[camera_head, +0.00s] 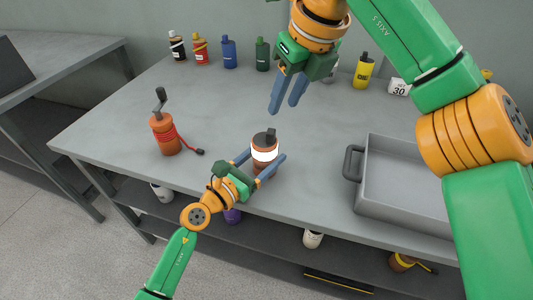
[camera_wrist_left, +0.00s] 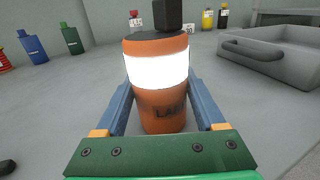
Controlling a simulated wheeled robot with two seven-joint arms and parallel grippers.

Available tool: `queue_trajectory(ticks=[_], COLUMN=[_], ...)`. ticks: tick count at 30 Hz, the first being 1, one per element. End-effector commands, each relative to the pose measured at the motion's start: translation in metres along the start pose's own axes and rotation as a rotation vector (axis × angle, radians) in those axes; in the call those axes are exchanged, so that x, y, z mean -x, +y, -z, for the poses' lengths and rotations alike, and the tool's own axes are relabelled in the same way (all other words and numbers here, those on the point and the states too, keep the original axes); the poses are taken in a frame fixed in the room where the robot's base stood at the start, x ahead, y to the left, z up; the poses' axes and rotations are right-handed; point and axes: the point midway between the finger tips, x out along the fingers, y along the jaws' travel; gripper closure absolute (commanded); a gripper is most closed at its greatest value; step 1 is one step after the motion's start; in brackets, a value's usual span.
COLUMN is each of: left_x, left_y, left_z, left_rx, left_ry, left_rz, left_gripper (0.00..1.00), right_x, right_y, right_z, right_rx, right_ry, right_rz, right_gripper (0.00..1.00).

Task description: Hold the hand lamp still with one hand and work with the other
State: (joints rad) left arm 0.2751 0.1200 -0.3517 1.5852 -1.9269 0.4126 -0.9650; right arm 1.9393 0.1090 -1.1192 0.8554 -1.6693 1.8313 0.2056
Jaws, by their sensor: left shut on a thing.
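The hand lamp (camera_head: 264,154) is an orange cylinder with a bright white band and a dark top, upright near the front of the grey table. My left gripper (camera_head: 260,164) has its blue fingers on either side of the lamp and is shut on it. In the left wrist view the lamp (camera_wrist_left: 158,98) stands between the two fingers, its lettering partly visible low on the body. My right gripper (camera_head: 286,103) hangs above the table, behind the lamp, with its fingers apart and nothing between them.
An orange device (camera_head: 166,139) with a dark crank-like top and red cord stands left of the lamp. A grey tray (camera_head: 400,197) lies to the right. Several bottles, including a blue one (camera_head: 229,53) and a yellow one (camera_head: 363,72), line the back. The table between is clear.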

Motion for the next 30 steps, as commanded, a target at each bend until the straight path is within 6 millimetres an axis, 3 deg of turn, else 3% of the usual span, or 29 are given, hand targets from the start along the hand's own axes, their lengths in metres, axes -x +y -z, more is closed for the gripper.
queue_trajectory(ticks=[1,3,4,12,18,23,30], left_x=[0.000,0.000,0.000,0.000,0.000,0.000,0.000], left_y=[0.000,0.000,0.000,0.000,0.000,0.000,0.000], left_z=[0.000,0.000,0.000,0.000,0.000,0.000,0.000], left_rx=[0.000,0.000,0.000,0.000,0.000,0.000,0.000], left_ry=[0.000,0.000,0.000,0.000,0.001,0.001,0.000], left_rz=[0.000,0.000,0.000,0.000,0.000,0.000,0.000], left_gripper=[0.93,0.93,0.93,0.93,0.93,0.93,0.93], right_x=[0.000,0.001,0.001,0.010,0.015,0.016,0.017], right_y=[-0.001,-0.004,-0.007,-0.035,-0.045,-0.047,-0.047], right_z=[0.001,0.002,0.004,0.038,0.068,0.079,0.080], right_rx=[0.028,0.154,0.241,1.437,2.132,2.372,2.406], right_ry=[-0.004,-0.023,-0.036,-0.206,-0.209,-0.181,-0.176], right_rz=[-0.003,-0.013,-0.018,0.083,0.261,0.331,0.340], right_gripper=[0.77,0.96,1.00,1.00,1.00,1.00,1.00])
